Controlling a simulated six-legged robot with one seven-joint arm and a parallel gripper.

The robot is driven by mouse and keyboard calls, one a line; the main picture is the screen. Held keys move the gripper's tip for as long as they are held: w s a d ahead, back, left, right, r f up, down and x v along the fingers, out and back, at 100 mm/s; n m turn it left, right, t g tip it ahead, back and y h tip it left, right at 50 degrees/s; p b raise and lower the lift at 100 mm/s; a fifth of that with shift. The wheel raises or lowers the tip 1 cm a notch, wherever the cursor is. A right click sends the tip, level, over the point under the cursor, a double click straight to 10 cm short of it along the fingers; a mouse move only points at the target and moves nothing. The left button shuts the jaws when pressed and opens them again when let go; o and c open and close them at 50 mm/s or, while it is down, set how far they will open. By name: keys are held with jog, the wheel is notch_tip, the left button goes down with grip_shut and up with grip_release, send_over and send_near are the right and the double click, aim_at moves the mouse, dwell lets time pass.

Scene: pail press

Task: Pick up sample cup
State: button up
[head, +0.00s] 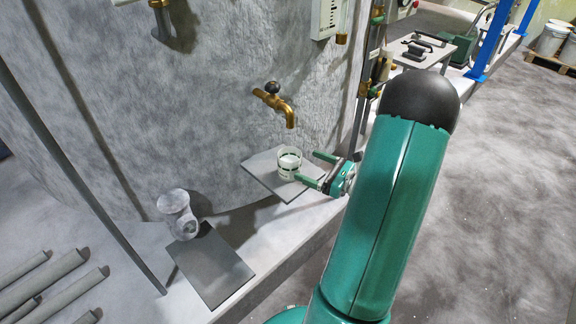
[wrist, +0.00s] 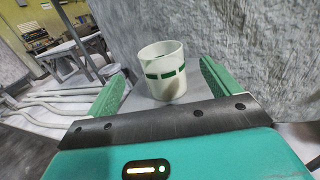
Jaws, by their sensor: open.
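The sample cup (head: 289,161) is white with a broken dark green band. It stands upright on a small grey shelf plate (head: 262,172) below a brass tap (head: 275,101). My gripper (head: 311,169) is open, with its green fingers reaching toward the cup from the right in the head view. In the wrist view the cup (wrist: 164,71) is ahead, between the two open fingers (wrist: 163,88), with space on both sides. Its open top shows.
A clear glass vessel (head: 178,213) stands on the ledge at the lower left, beside a dark flat plate (head: 211,264). A large grey curved wall (head: 200,110) rises behind the shelf. Pipes (head: 45,285) lie on the floor at left. Open floor (head: 510,180) is at right.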

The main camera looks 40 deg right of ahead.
aim_at(289, 154)
jog(key=x, duration=0.8)
jog(key=shift+w, duration=0.1)
jog(key=shift+c, duration=0.4)
jog(key=c, duration=1.2)
jog(key=shift+r, duration=0.15)
